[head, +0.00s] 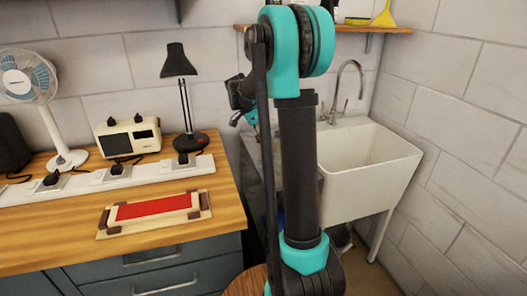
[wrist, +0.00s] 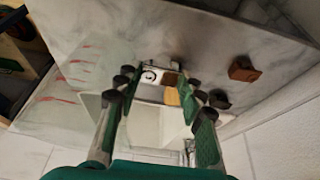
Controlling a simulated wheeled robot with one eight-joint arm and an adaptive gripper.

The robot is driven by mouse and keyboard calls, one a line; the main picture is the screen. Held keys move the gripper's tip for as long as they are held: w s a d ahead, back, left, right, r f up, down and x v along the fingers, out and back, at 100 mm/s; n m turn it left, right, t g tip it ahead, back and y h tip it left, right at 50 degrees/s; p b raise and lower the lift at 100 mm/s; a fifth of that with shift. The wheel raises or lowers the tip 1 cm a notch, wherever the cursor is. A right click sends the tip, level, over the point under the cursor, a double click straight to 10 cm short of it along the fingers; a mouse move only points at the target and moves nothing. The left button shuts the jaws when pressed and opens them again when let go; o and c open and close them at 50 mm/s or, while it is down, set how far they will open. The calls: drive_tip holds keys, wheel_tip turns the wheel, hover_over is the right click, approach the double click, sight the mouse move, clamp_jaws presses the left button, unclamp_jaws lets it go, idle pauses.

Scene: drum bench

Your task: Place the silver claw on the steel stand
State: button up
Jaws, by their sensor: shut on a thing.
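My gripper (wrist: 159,80) shows in the wrist view, with its green and black fingers on either side of a small pale, shiny thing (wrist: 151,76) with a dark curved mark. The gripper is shut on it. I take it for the silver claw, but its shape is hard to make out. A brown and yellow piece shows just beside it, and I cannot tell whether it is part of it. In the head view, my arm hides most of the gripper and what it holds. I cannot pick out the steel stand for certain in either view.
A grey marbled surface (wrist: 190,35) lies beyond the fingers, with a brown block (wrist: 243,70) on it. In the head view, a white sink (head: 365,160) is right of my arm. The wooden bench (head: 225,205) bears a lamp (head: 179,65), fan, power strip and red-topped tray (head: 112,230).

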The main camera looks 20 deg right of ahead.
sight(263, 158)
drive_tip(key=shift+f, duration=2.5)
drive_tip(key=shift+f, duration=0.1)
drive_tip(key=o, duration=1.2)
drive_tip(key=v, duration=1.1)
drive_tip(key=s+a+f+n+t+y, duration=0.1)
drive_tip(key=s+f+n, duration=0.4)
drive_tip(key=s, duration=0.4)
drive_tip(key=s+a+f+n+t+y, duration=0.1)
drive_tip(key=s+a+f+n+y, duration=0.1)
drive_tip(key=s+f+n, duration=0.4)
drive_tip(key=s+a+f+n+t+y, duration=0.1)
drive_tip(key=s+f+n, duration=0.4)
drive_tip(key=s, duration=0.9)
drive_tip(key=shift+s+a+f+n+t, duration=0.1)
drive_tip(key=shift+a+f+n+t, duration=0.15)
drive_tip(key=shift+n, duration=0.25)
drive_tip(key=shift+s+a+f+n+t, duration=0.1)
drive_tip(key=shift+a+f+n+t, duration=0.05)
drive_tip(key=shift+n+t, duration=0.3)
